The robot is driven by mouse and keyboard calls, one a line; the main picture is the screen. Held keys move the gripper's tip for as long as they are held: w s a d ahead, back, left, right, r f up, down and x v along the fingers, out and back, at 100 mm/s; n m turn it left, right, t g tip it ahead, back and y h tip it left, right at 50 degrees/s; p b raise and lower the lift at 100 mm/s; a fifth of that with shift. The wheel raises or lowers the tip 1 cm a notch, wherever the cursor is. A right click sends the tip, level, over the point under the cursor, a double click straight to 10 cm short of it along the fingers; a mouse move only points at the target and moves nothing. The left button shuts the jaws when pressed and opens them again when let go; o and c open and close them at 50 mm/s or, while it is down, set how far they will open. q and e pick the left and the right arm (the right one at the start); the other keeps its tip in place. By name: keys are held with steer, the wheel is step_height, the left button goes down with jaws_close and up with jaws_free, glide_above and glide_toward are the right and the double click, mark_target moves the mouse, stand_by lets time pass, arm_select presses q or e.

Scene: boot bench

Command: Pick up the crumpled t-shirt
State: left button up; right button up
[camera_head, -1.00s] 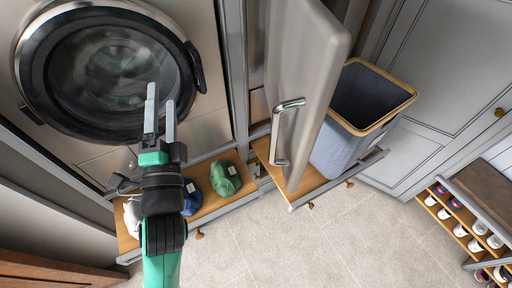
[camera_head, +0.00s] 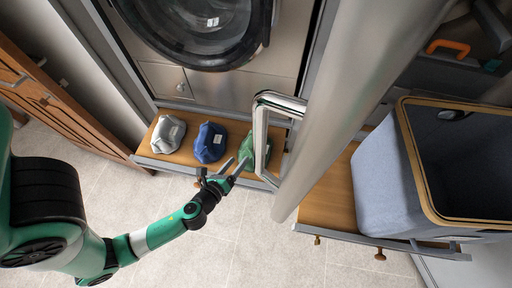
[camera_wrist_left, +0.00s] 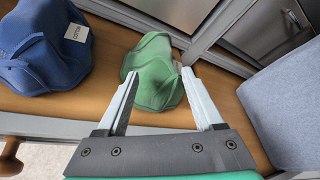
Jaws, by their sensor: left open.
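Three crumpled cloth items lie in a row on a wooden pull-out shelf (camera_head: 183,157): a grey-white one (camera_head: 168,133), a blue one (camera_head: 210,142) with a white tag, and a green one (camera_head: 247,147). I cannot tell for sure which is the t-shirt. My left gripper (camera_head: 238,161) is open and empty beside the green item. In the left wrist view the green item (camera_wrist_left: 155,82) lies between and beyond the open fingers (camera_wrist_left: 159,71), and the blue item (camera_wrist_left: 40,55) is at left. The door handle partly hides the green item in the head view.
A tall grey door with a metal handle (camera_head: 259,128) stands close to the right of my left gripper. A blue-grey bin (camera_head: 385,185) with a wooden rim stands on another pull-out shelf (camera_head: 325,205) at right. A washer (camera_head: 195,30) is behind. The floor in front is clear.

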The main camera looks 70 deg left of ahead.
mark_target(250, 147)
arm_select(q)
steer(key=x, duration=0.9)
steer(key=shift+w, duration=0.3)
jaws_close()
